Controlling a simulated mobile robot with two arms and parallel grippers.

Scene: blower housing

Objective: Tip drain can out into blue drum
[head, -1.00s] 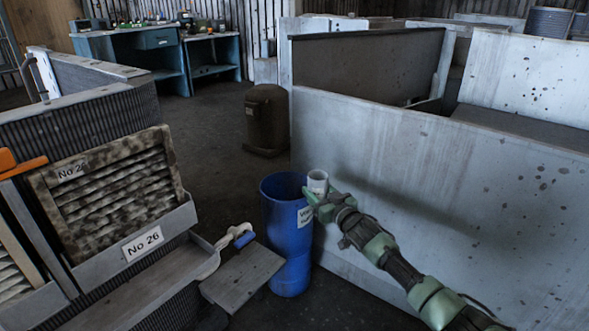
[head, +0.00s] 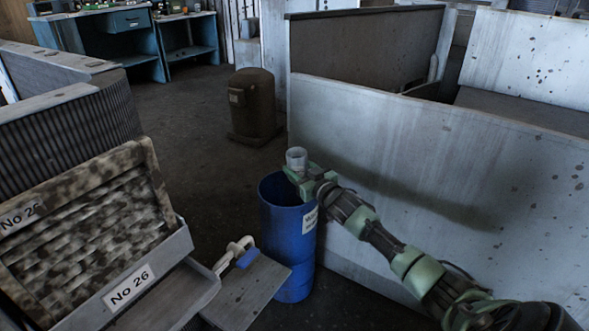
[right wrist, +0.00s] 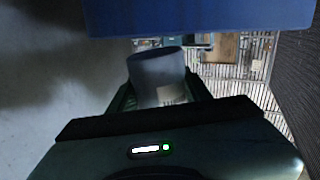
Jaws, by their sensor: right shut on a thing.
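The drain can (head: 297,158) is a small pale grey cup, looking close to upright in the head view. My right gripper (head: 304,176) is shut on it, at the upper right rim of the blue drum (head: 284,240). The drum stands upright on the floor with an open top and a white label. In the right wrist view the can (right wrist: 157,72) sits between the fingers of my right gripper (right wrist: 160,92), and a blue surface of the drum (right wrist: 200,16) fills the top edge. The can's contents cannot be seen. My left gripper is out of view.
A pale panel wall (head: 400,150) runs close on the right. A filter housing labelled No 26 (head: 130,285) stands at left, with a white pipe and blue handle (head: 246,257) and a grey board (head: 245,295) beside the drum. A brown canister (head: 254,105) stands behind on open floor.

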